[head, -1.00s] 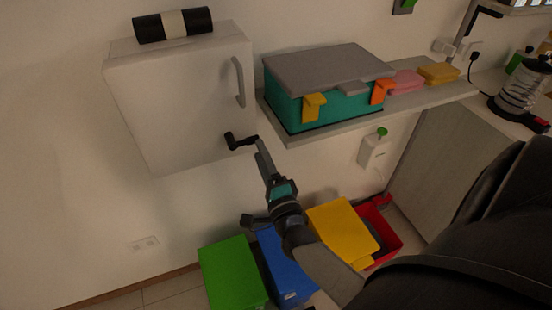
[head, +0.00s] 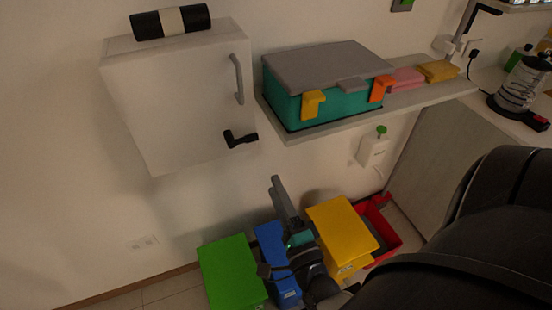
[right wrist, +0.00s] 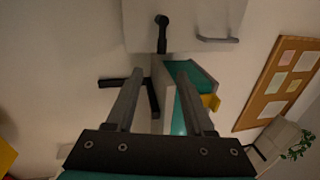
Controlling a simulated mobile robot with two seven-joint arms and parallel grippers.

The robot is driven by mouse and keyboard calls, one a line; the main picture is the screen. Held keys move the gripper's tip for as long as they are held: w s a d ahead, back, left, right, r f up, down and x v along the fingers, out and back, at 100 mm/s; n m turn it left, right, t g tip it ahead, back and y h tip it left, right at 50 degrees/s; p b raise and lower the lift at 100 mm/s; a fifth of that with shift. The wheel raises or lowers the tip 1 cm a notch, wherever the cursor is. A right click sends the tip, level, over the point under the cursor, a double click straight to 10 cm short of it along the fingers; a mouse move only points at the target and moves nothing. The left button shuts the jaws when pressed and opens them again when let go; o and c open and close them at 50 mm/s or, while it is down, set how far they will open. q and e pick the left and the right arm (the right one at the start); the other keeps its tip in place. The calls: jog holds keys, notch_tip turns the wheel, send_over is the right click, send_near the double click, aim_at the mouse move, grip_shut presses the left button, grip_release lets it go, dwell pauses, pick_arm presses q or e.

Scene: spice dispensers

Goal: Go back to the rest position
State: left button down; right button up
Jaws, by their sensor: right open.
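My right gripper (head: 278,186) is in the middle of the head view, below the white wall cabinet (head: 180,100) and in front of the wall. It is tilted up and to the left. In the right wrist view its two fingers (right wrist: 160,92) stand apart with nothing held between them. The black handle (head: 240,139) at the cabinet's lower right corner is above the gripper, clear of it. My left gripper is in neither view.
A teal box with grey lid (head: 330,104) sits on the wall shelf (head: 420,98). Green (head: 230,272), blue (head: 274,250), yellow (head: 342,230) and red (head: 393,238) bins stand below, around my right arm. A corkboard (right wrist: 283,82) shows in the wrist view.

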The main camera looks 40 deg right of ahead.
jog(key=s+a+f+n+g+y, duration=0.25)
jog(key=f+n, duration=0.25)
jog(key=f, duration=0.5)
jog(key=s+a+f+n+g+y, duration=0.2)
jog(key=s+f+n+g, duration=0.15)
jog(key=f, duration=0.55)
jog(key=s+a+f+n+g+y, duration=0.25)
jog(key=f+n, duration=0.35)
jog(key=f, duration=0.4)
jog(key=s+f+n+g+h, duration=0.1)
jog(key=s+f+n+g, duration=0.4)
jog(key=s, duration=0.5)
jog(key=s+d+f+n+g+b, duration=0.1)
jog(key=s+f+n+g, duration=0.3)
jog(key=s+f, duration=0.5)
jog(key=shift+s+d+n+g+h, duration=0.15)
jog(key=shift+s+n+g+h, duration=0.35)
jog(key=shift+s, duration=0.5)
jog(key=shift+m, duration=0.25)
